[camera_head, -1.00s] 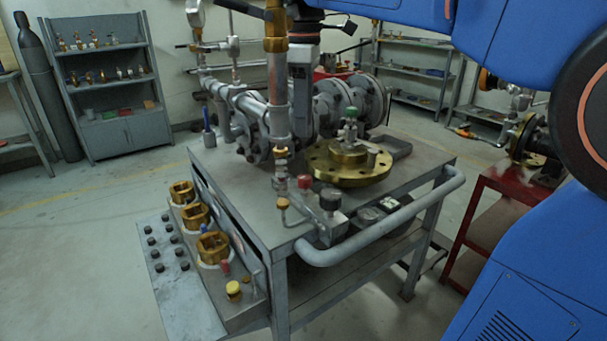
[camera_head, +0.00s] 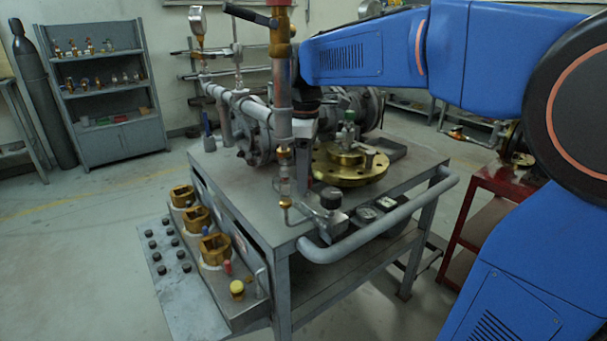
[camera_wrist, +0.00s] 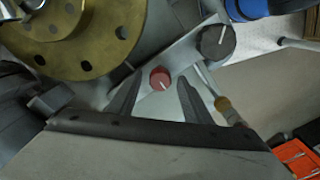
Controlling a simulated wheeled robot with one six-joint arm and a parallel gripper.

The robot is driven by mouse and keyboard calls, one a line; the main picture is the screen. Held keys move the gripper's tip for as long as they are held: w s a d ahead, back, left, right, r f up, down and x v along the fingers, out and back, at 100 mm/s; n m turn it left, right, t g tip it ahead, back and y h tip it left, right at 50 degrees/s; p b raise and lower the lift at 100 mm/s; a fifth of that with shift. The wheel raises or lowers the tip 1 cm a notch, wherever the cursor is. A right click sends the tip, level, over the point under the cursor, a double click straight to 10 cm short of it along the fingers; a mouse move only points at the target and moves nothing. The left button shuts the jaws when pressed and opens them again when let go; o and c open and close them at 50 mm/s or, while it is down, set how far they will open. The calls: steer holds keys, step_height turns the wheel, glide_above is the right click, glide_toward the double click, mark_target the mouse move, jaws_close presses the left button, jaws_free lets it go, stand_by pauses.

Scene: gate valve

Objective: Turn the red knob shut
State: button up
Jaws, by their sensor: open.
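In the wrist view the small round red knob (camera_wrist: 160,78) has a white line on its face and sits on a grey block. My gripper (camera_wrist: 160,86) is open above it, one finger to each side of the knob in the picture. I see a gap on both sides and no contact; the height left between them is hard to judge. In the head view the gripper is over the front of the grey bench (camera_head: 258,215), and the red knob is hidden behind it.
A larger black knob (camera_wrist: 215,41) is close beside the red one. In the head view a vertical pipe (camera_head: 282,85) rises just left of my wrist.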

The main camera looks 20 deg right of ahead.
steer(key=shift+c, duration=0.7)
steer(key=c, duration=0.9)
steer(key=shift+m, duration=0.4)
steer(key=m, duration=0.3)
steer(key=shift+m, duration=0.4)
steer(key=m, duration=0.4)
steer(key=shift+w, duration=0.1)
steer(key=m, duration=0.5)
steer(key=shift+d, duration=0.1)
steer(key=m, duration=0.4)
steer(key=shift+m, duration=0.3)
